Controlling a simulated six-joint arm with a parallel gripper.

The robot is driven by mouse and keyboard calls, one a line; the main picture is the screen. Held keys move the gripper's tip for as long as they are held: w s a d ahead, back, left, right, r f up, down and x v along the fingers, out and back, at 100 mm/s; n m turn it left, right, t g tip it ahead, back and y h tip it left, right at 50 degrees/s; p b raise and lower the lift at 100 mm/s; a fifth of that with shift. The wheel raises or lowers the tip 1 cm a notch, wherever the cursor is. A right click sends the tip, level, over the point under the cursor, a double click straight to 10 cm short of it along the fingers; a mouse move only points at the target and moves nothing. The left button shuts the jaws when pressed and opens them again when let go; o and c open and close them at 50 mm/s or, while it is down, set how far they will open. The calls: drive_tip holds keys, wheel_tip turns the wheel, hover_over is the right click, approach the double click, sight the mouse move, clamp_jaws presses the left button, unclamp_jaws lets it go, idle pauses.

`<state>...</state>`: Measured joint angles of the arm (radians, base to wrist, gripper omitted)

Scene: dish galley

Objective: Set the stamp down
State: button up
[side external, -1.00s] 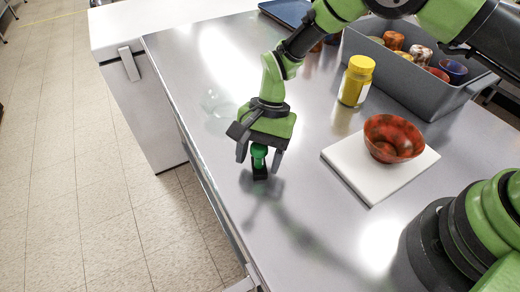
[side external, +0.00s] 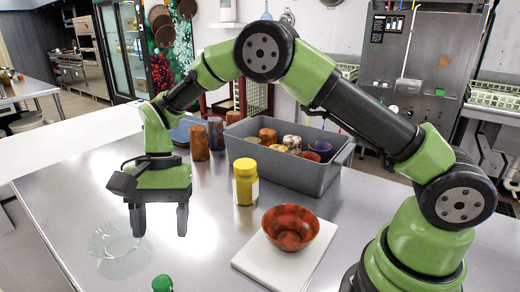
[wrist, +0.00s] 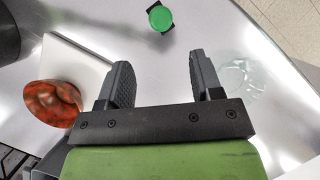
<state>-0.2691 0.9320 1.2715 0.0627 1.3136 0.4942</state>
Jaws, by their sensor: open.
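The stamp has a green round knob (side external: 162,284) and stands on the metal table. In the side external view only its knob shows, at the bottom edge. In the wrist view the stamp (wrist: 160,18) is seen from above with part of its black base, beyond the fingertips. My gripper (side external: 160,222) is open and empty, apart from the stamp and raised above the table. The wrist view also shows its two fingers spread wide (wrist: 160,72) with bare table between them.
A red bowl (side external: 290,228) sits on a white board (side external: 263,263). A yellow-lidded jar (side external: 246,184) stands before a grey bin (side external: 318,178) of cups. A clear glass dish (side external: 113,240) lies left of my gripper. Brown cups (side external: 200,143) stand behind.

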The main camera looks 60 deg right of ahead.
drive_tip(key=s+d+r+n+t, duration=0.25)
drive_tip(key=s+d+r, duration=0.3)
drive_tip(key=r, duration=0.35)
drive_tip(key=s+d+r+n+t, duration=0.1)
drive_tip(key=s+d+r+t, duration=0.4)
drive_tip(key=r, duration=0.4)
drive_tip(key=s+d+n+t+h, duration=0.1)
drive_tip(key=s+d+n+t, duration=0.1)
drive_tip(key=s, duration=0.8)
drive_tip(key=shift+d+h, duration=0.4)
drive_tip(key=shift+d, duration=0.05)
